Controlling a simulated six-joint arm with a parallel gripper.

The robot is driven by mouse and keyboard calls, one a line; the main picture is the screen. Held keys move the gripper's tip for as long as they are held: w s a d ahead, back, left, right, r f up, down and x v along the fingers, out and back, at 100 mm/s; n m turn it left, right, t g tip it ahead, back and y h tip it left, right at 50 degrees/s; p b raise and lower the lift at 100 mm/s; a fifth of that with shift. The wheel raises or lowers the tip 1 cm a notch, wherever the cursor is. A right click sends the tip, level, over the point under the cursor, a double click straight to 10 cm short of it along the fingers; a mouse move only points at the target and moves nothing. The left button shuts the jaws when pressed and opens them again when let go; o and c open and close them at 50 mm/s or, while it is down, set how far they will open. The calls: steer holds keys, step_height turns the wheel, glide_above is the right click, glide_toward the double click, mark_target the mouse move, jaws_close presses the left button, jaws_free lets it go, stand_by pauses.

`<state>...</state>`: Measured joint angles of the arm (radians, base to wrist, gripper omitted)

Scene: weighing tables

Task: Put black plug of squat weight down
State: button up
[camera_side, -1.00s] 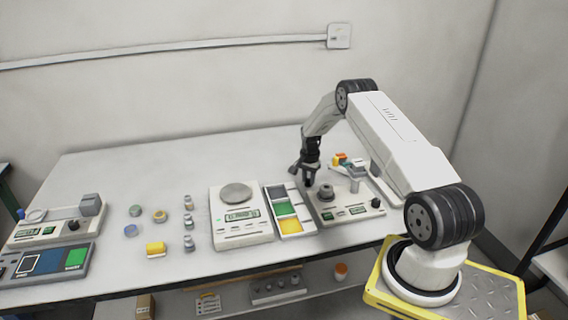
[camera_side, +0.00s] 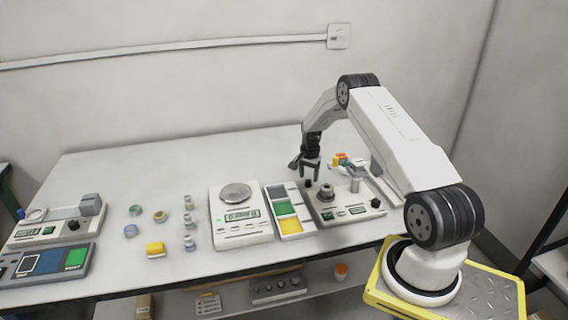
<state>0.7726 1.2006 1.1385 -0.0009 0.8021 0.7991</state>
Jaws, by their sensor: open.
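The squat weight (camera_side: 326,192) is a low grey metal piece with a dark top. It sits upright on the right-hand instrument (camera_side: 345,212). A small dark piece, which looks like the black plug (camera_side: 308,184), is at the back left of that instrument, left of the weight and apart from it. My gripper (camera_side: 312,177) points down just above this dark piece, with its fingers apart and nothing visible between them. I cannot tell exactly what surface the dark piece rests on.
A tray with grey, green and yellow sections (camera_side: 297,233) lies left of the instrument, beside a balance (camera_side: 240,229). A grey post (camera_side: 355,180) and coloured blocks (camera_side: 340,159) stand close on the right. Small bottles (camera_side: 189,222) stand further left. The back of the table is clear.

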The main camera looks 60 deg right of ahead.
mark_target(308, 180)
step_height(308, 180, up, 10)
steer(key=shift+r, duration=0.15)
stand_by(0.3)
stand_by(0.4)
steer(key=w+a+r+n+t, duration=0.1)
steer(key=a+r+n, duration=0.25)
steer(key=a, duration=0.75)
steer(key=a+r+n, duration=0.3)
steer(key=a+n, duration=0.2)
steer(key=a, duration=0.6)
steer(key=s+a+r+n+t, duration=0.1)
steer(key=s+a+n, duration=0.8)
steer(key=s+a, duration=0.5)
steer(key=a, duration=0.4)
steer(key=shift+t, duration=0.3)
